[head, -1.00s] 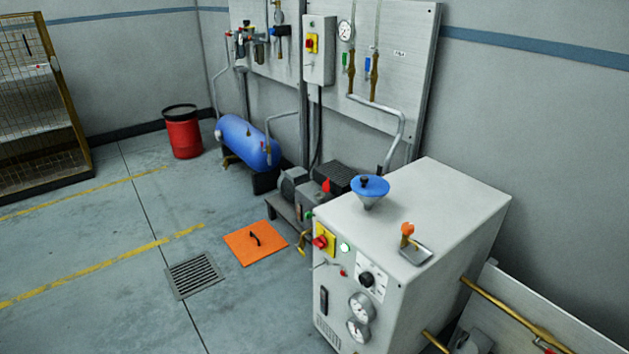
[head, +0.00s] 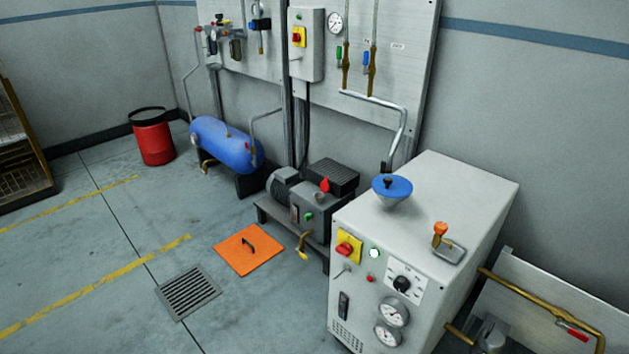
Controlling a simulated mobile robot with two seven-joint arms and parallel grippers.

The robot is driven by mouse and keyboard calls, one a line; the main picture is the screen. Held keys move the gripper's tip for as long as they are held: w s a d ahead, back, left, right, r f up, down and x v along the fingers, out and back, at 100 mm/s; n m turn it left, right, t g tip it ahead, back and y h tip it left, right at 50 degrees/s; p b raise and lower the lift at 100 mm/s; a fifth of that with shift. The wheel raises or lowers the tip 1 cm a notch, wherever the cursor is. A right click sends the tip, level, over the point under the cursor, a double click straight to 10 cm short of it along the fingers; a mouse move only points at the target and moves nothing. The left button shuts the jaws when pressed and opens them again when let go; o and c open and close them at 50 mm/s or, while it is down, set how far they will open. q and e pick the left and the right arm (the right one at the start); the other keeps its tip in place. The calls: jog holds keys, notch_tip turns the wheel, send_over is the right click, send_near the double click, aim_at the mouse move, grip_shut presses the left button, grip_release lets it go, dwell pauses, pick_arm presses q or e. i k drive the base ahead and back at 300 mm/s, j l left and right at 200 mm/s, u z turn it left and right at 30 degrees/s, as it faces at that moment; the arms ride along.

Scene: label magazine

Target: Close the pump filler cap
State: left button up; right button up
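The pump (head: 318,215) is a grey motor unit with a black finned block, on a low dark stand against the wall. A small red pointed part (head: 324,185) stands up on top of it, likely the filler cap; I cannot tell whether it is open or shut. A brass tap (head: 303,246) sticks out low at its front. The light grey cabinet (head: 450,215) stands in front and hides part of the pump's right side. Neither of my grippers is in view.
A blue funnel-shaped part (head: 392,187) and an orange-knobbed lever (head: 440,234) are on the cabinet top. An orange hatch plate (head: 248,250) and a floor grate (head: 188,292) lie before the pump. A blue tank (head: 227,146) stands left. The floor at left is mostly clear.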

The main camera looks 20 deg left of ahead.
aim_at(324, 186)
jog(key=i+j, duration=0.1)
jog(key=j, duration=1.35)
jog(key=i+j, duration=0.3)
jog(key=i, duration=0.25)
jog(key=i+j, duration=0.25)
jog(key=i, duration=0.3)
jog(key=i+j+z, duration=0.1)
jog(key=i+j, duration=0.2)
jog(key=i, duration=0.25)
jog(key=i+j, duration=0.3)
jog(key=i, duration=0.2)
jog(key=i+j, duration=0.3)
jog(key=i, duration=0.25)
